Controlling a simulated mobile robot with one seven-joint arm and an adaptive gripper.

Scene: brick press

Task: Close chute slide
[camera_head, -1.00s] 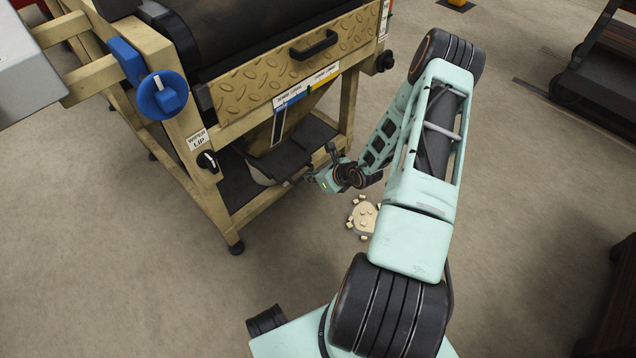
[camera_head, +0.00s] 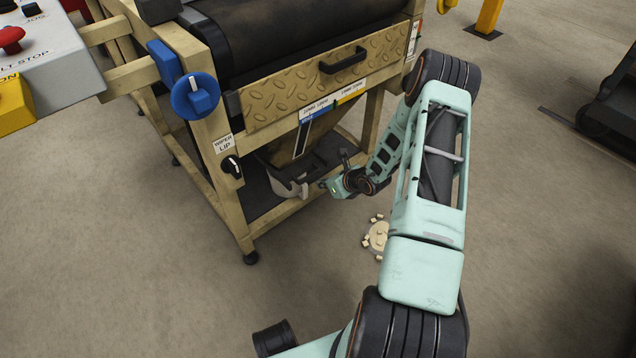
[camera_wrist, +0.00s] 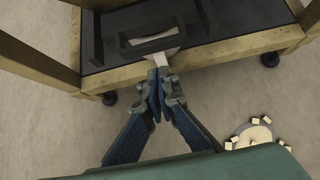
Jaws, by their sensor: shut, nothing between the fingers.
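My gripper (camera_head: 330,186) is low in front of the chute, beside the pale piece. In the wrist view its fingertips (camera_wrist: 159,76) are together and empty at the frame's front edge, close to a pale tab. Whether they touch anything is unclear.
The press's beige frame (camera_head: 222,180) has a front leg and a low front rail (camera_wrist: 215,55) near my gripper. A blue knob (camera_head: 195,96) and a wiper lip knob (camera_head: 232,167) are at left. A pale disc with small blocks (camera_head: 378,237) lies on the floor.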

